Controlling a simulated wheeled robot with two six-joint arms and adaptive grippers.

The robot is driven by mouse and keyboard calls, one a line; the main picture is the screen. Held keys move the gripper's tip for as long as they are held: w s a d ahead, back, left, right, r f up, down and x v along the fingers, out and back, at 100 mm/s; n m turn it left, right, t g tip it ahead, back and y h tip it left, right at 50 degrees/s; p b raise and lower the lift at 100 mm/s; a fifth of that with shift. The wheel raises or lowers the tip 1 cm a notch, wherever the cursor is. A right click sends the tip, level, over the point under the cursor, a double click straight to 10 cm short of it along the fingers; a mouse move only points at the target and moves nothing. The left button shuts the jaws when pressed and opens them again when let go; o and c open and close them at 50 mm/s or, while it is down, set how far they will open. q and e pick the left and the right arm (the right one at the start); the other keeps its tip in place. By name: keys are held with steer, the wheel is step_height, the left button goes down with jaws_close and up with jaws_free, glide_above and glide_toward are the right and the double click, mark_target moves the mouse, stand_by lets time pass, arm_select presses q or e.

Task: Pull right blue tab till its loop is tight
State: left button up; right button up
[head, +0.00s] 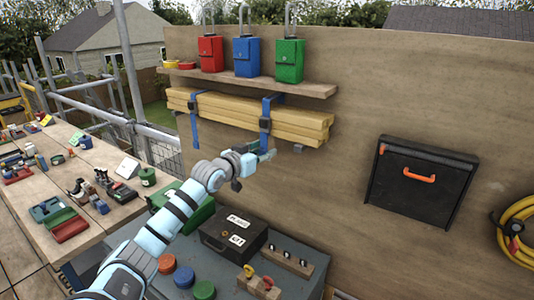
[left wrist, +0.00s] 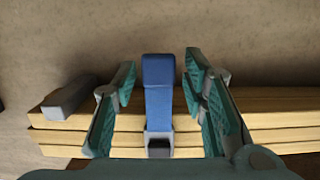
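The right blue strap (head: 266,107) wraps the stack of timber planks (head: 225,110) on the wall, with a dark buckle (head: 265,124) on its front. The left blue strap (head: 194,124) is around the same stack. My left gripper (head: 263,156) is just below the planks at the right strap. In the left wrist view the blue tab (left wrist: 158,88) extends from the buckle (left wrist: 159,144) between the spread fingers, with gaps on both sides. My left gripper is open and not holding it. In the head view the gripper hides the tab's end. My right gripper is out of view.
A grey bracket (head: 298,148) sits under the planks beside my gripper; it also shows in the left wrist view (left wrist: 68,97). A shelf (head: 250,84) with red, blue and green boxes is above. A black case (head: 237,237) stands on the bench below.

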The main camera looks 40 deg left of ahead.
arm_select(q)
steer(key=c, duration=0.3)
steer(key=shift+w+f, duration=0.1)
steer(key=shift+w, duration=0.1)
jaws_close()
steer(key=shift+f+b, duration=1.65)
steer(key=shift+f, duration=1.15)
steer(key=o, duration=0.5)
jaws_free()
steer(key=shift+o, duration=0.7)
steer(key=shift+w, duration=0.15)
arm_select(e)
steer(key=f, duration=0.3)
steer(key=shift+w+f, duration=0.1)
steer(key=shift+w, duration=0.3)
arm_select(q)
steer(key=o, duration=0.5)
